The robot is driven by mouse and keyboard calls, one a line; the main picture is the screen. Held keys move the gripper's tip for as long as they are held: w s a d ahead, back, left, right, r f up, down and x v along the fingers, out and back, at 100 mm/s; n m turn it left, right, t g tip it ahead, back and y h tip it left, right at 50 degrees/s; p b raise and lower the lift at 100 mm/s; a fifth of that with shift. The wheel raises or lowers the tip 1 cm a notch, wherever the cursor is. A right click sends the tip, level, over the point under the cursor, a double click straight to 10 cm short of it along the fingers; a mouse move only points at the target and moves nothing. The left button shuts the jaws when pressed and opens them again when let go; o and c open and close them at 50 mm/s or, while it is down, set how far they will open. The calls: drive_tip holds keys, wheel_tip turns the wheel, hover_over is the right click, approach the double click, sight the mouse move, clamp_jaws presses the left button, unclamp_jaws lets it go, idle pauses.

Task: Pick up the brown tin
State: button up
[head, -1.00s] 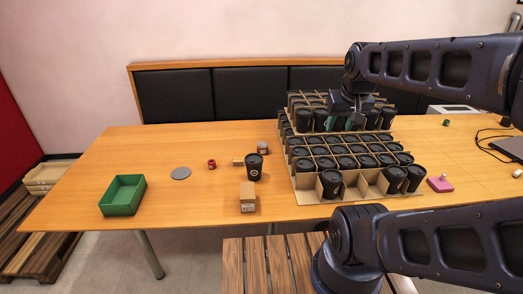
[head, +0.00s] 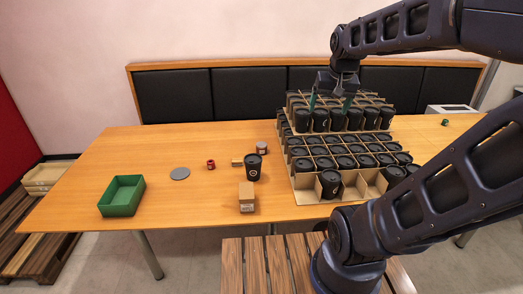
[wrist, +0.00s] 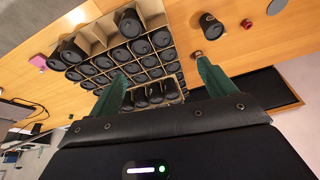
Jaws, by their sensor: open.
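The brown tin (head: 262,147) is a small, short cylinder with a pale top, standing on the table just behind a dark cup. It also shows in the wrist view (wrist: 196,55), close to the tip of the right finger. My gripper (head: 330,102) is open with green fingers pointing down, above the back rows of cups, to the right of the tin. In the wrist view my gripper (wrist: 162,70) has its fingers wide apart with nothing held between them.
Cardboard dividers (head: 305,190) with many black cups fill the table's right middle. A dark cup (head: 253,167), cardboard box (head: 247,197), small wooden block (head: 237,162), red object (head: 211,164), grey disc (head: 180,173) and green tray (head: 122,196) stand left. The table's left side is mostly clear.

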drive_tip(key=w+a+m+g, duration=0.1)
drive_tip(key=w+a+m, duration=0.2)
drive_tip(key=w, duration=1.3)
drive_tip(key=m+g, duration=0.3)
drive_tip(key=m, duration=0.5)
hover_over(261, 144)
drive_tip(key=f, duration=3.5)
drive_tip(key=shift+s+f, duration=0.1)
drive_tip(key=shift+s, duration=0.2)
drive_tip(key=shift+w+f, duration=0.15)
drive_tip(key=shift+f, duration=0.4)
wheel_tip(261, 144, down, 11)
drive_tip(key=shift+d+r, duration=0.15)
drive_tip(key=shift+r, duration=0.05)
drive_tip(key=shift+c, duration=0.4)
drive_tip(key=c, duration=1.1)
